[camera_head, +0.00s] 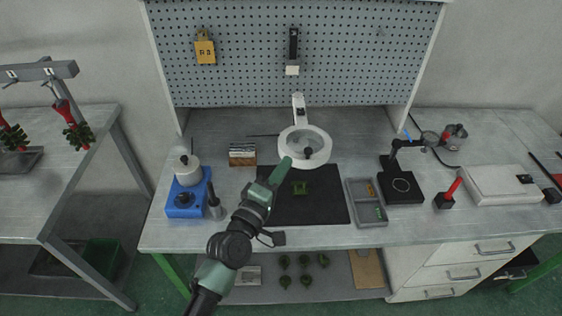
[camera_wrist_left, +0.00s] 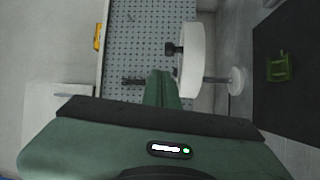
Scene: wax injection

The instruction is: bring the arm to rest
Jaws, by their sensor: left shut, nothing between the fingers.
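My left arm comes in from the bottom left of the head view. Its gripper (camera_head: 281,169) is over the back left part of the black mat (camera_head: 325,212), in front of the white ring lamp (camera_head: 318,151). The gripper's fingers (camera_wrist_left: 163,88) show in the left wrist view, shut together with nothing between them. A small green piece (camera_head: 300,188) lies on the mat, just right of the gripper and apart from it; it also shows in the left wrist view (camera_wrist_left: 279,67). My right gripper is not in view.
A blue device with a white pot (camera_head: 186,198) stands left of the mat. A grey tray (camera_head: 366,203) and a black stand (camera_head: 402,188) are to the right. The pegboard (camera_head: 350,60) rises behind the bench. The mat's right half is clear.

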